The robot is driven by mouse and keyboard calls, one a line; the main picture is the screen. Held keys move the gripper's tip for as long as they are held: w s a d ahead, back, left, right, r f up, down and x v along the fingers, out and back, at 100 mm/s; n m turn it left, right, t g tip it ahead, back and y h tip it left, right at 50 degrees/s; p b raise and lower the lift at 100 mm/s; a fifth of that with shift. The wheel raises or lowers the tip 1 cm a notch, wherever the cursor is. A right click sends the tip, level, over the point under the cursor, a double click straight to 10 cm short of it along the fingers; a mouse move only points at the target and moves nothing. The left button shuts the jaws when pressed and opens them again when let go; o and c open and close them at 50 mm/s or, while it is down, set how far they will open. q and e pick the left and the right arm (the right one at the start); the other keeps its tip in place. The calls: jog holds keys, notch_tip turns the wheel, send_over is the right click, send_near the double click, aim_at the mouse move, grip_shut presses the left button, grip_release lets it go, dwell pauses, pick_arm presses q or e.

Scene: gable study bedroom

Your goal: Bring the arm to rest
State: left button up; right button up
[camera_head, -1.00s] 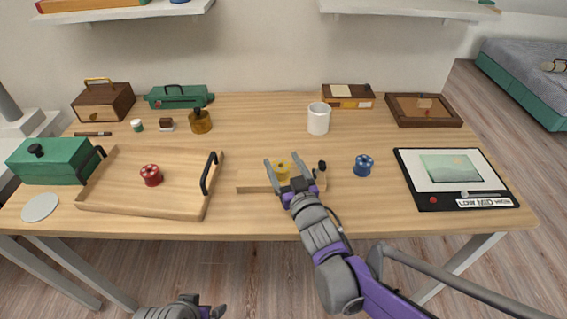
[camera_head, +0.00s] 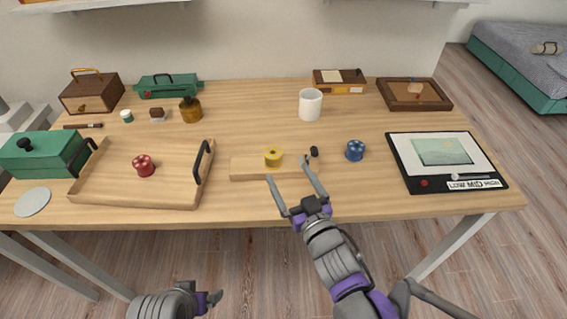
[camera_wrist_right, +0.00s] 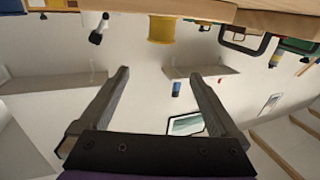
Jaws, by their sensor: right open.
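My right gripper (camera_head: 291,188) is open and empty at the front edge of the desk, just short of a light wooden board (camera_head: 248,169). A yellow spool (camera_head: 273,156) stands upright on that board, apart from the fingers. In the right wrist view the two open fingers (camera_wrist_right: 152,95) have nothing between them, and the yellow spool (camera_wrist_right: 161,29) shows beyond them at the top. My left gripper (camera_head: 208,301) is low at the bottom edge, in front of the desk; its jaw state is unclear.
A wooden tray (camera_head: 110,193) holding a red spool (camera_head: 143,165) is on the left. A blue spool (camera_head: 355,150) and a drawing tablet (camera_head: 402,164) are on the right. A white mug (camera_head: 310,104) stands behind the board. The desk (camera_head: 270,209) front strip is bare.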

jog(key=shift+s+d, duration=0.2)
jog(key=shift+s, duration=0.4)
jog(key=s+d+m+g+h+p, duration=0.2)
jog(key=s+d+g+h+p, duration=0.15)
jog(key=d, duration=0.25)
jog(key=s+d+m+g+h+p, duration=0.1)
jog(key=s+d+g+h+p, duration=0.1)
jog(key=d+p, duration=0.25)
jog(key=s+d+f+g+p, duration=0.1)
jog(key=s+g+p, duration=0.1)
jog(key=s, duration=0.3)
jog(key=s+d+f+g+p, duration=0.1)
jog(key=s+g+p, duration=0.1)
jog(key=s+g, duration=0.2)
jog(key=shift+s+d+m, duration=0.4)
jog(key=shift+s, duration=0.85)
jog(key=shift+c, duration=0.3)
